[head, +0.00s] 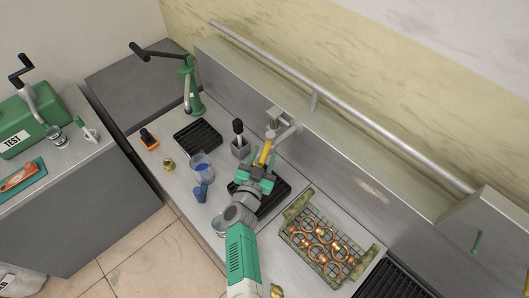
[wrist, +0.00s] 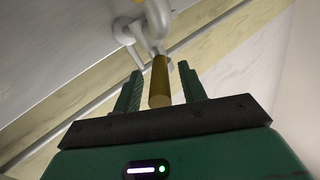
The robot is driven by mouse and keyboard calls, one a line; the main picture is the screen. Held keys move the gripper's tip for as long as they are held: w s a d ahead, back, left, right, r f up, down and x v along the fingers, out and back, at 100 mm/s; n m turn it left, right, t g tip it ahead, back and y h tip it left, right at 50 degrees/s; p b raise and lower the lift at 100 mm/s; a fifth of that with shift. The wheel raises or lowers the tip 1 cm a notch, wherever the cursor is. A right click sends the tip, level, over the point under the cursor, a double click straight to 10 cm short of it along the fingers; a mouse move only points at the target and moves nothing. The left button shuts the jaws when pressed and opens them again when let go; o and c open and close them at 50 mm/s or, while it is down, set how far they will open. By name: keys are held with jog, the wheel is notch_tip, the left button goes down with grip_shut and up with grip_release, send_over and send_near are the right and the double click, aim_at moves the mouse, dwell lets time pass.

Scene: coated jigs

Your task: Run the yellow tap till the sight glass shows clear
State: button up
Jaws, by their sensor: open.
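The yellow tap lever (head: 265,152) sticks out from a pale metal tap (head: 277,128) on the back panel of the steel bench. My gripper (head: 260,169) is at the lever's near end, over a black drain grid (head: 278,197). In the wrist view the lever (wrist: 159,82) lies between the two green fingers of my open gripper (wrist: 160,74), with a gap visible on each side. The pale tap body (wrist: 150,28) shows above it. I cannot make out the sight glass or whether anything flows.
A clear beaker with blue contents (head: 201,163) and a blue piece (head: 201,191) stand left of my gripper. A basket of copper rings (head: 317,243) is on the right. A green crank stand (head: 192,92) stands at the back left. A grey block with a black-knobbed lever (head: 240,146) is close by.

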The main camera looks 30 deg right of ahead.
jog(key=p+v, duration=0.2)
jog(key=v, duration=0.4)
jog(key=shift+s+a, duration=0.2)
jog(key=shift+s, duration=0.1)
